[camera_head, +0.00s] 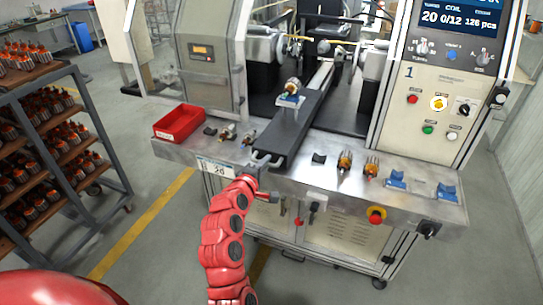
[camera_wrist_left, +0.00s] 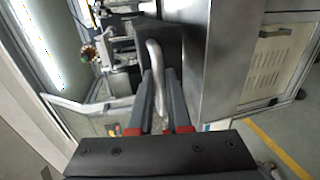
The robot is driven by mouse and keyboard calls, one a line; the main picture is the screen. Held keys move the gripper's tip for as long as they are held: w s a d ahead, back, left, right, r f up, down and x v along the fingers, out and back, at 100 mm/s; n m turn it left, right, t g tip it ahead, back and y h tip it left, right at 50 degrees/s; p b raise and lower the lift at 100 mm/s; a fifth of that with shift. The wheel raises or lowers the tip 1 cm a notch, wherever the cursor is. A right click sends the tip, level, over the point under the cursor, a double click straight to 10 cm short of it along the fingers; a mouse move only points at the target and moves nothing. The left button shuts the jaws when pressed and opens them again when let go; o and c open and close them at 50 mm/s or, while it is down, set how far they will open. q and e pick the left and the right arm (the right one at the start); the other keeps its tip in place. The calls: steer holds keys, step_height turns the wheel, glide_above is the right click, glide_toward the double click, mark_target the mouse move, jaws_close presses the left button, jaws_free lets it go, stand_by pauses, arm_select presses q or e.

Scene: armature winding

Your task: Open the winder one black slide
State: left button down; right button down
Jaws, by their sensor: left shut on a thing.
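The black slide (camera_head: 290,135) of winder 1 is a long dark block running from the front edge of the machine table back toward the winding heads. An armature (camera_head: 292,87) on a blue holder sits near its far end. A grey handle (camera_head: 262,160) sticks out of its front end. My left gripper (camera_head: 254,171) is at this handle, at the table's front edge. In the left wrist view the fingers (camera_wrist_left: 160,98) are closed around the pale handle bar (camera_wrist_left: 153,70). My right gripper is not in view.
A red bin (camera_head: 178,122) stands at the table's left. Several armatures (camera_head: 345,160) and blue holders (camera_head: 396,180) are on the right. A control panel (camera_head: 440,90) rises behind them. A rack (camera_head: 60,140) of armatures stands left, with floor between.

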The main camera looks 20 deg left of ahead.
arm_select(q)
steer(key=shift+s+f, duration=0.1)
steer(key=shift+s, duration=1.15)
steer(key=c, duration=0.9)
jaws_free()
steer(key=shift+o, duration=0.2)
